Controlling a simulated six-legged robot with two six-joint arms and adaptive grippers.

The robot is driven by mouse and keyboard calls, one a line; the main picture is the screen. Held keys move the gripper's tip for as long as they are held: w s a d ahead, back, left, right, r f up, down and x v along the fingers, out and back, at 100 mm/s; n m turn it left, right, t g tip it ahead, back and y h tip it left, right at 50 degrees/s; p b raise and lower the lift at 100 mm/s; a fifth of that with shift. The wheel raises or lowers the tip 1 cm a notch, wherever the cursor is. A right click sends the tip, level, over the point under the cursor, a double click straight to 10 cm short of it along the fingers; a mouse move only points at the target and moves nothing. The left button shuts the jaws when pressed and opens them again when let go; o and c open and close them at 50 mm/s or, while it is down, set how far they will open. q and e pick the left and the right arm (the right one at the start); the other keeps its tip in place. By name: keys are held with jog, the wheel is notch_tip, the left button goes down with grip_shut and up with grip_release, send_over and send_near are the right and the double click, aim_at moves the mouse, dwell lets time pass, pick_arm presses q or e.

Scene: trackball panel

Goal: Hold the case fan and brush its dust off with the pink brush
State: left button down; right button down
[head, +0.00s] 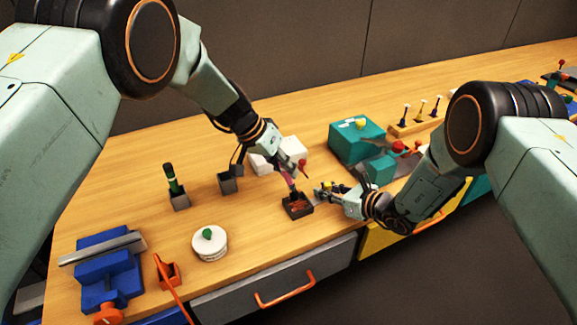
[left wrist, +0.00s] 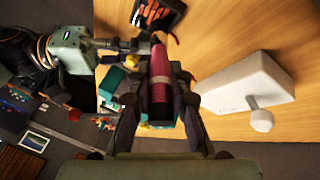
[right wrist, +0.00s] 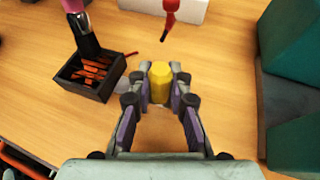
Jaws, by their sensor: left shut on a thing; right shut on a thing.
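My left gripper (head: 288,171) is shut on the pink brush (left wrist: 160,78), held with its dark lower end pointing down. In the right wrist view the brush (right wrist: 74,6) reaches into a dark square frame with orange-red slats inside (right wrist: 105,86), which looks like the case fan (head: 298,211). The frame sits low over the wood; bristle contact is hidden. My right gripper (right wrist: 158,97) is shut on a yellow piece (right wrist: 160,80) just right of the frame. I cannot tell whether this piece is joined to the frame.
A white block (left wrist: 235,92) and a red-handled tool (right wrist: 170,10) are behind the grippers. Teal blocks (head: 352,141) stand to the right.

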pick_arm(q)
jog(key=shift+a, duration=0.1)
jog(key=shift+s+a, duration=0.2)
jog(key=shift+a, duration=0.2)
jog(key=shift+s+d, duration=0.1)
dwell(0.3)
jog(key=shift+s+d, duration=0.2)
jog(key=shift+s, duration=0.25)
jog(key=shift+s+d, duration=0.1)
jog(key=shift+s, duration=0.05)
jog(key=shift+s+d, duration=0.15)
jog(key=shift+s, duration=0.25)
jog(key=shift+d, duration=0.1)
jog(key=shift+w+d, duration=0.3)
jog(key=shift+d, duration=0.15)
jog(key=shift+d, duration=0.15)
